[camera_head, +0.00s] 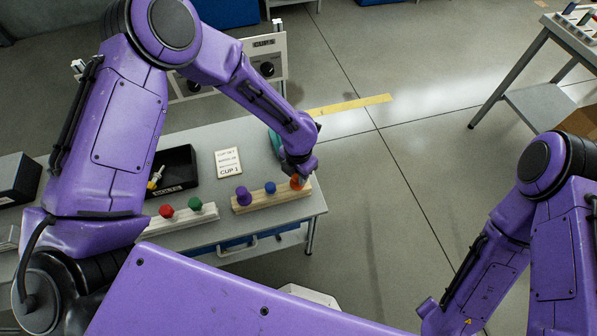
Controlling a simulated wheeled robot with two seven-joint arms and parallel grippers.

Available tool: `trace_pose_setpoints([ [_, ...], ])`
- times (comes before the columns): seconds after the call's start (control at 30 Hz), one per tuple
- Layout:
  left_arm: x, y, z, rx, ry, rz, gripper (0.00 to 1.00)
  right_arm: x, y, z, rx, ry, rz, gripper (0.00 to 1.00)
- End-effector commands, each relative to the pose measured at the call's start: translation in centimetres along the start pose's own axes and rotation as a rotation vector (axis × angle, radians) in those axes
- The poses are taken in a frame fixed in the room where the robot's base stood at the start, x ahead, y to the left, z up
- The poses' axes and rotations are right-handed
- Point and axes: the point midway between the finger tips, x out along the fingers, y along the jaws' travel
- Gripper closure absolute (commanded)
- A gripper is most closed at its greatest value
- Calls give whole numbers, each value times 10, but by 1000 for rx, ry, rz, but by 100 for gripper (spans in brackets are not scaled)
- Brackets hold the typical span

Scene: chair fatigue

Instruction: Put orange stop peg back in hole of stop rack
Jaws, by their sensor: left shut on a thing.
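The orange stop peg (297,183) is at the right end of the right-hand wooden stop rack (274,200). My left gripper (299,174) is shut on it from above. The gripper hides much of the peg, and I cannot tell whether the peg sits in its hole or just above it. A purple peg (243,196) and a blue peg (270,187) stand upright in the same rack, to the left. My right arm is at the right of the view, but its gripper is not visible.
The rack stands near the right front of a grey table (217,236). A second rack (182,220) with red and green pegs is left of it. Open floor is to the right.

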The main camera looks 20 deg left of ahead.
Motion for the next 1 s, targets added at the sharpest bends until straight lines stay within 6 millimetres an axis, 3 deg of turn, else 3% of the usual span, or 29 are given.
trace_pose_setpoints([
  [0.47, 13, 0, 0, 1, 0, 0, 94, 7, -1, 3, 0, 0, 0, 38],
  [0.5, 12, 0, 0, 1, -1, 0, 61, 7, -1, 3, 0, 0, 0, 38],
  [0.57, 12, 0, 0, 1, -1, 0, 41, 6, -1, 3, 0, 0, 0, 38],
  [0.6, 12, 0, 0, 1, 0, 0, 38, 6, -1, 3, 0, 0, 0, 38],
  [0.87, 11, 0, 0, 0, -1, 0, 38, 7, -1, 3, 0, 0, 0, 38],
  [1.0, -6, 0, 1, 0, -4, 0, 38, 10, -1, 4, 0, 0, 0, 38],
])
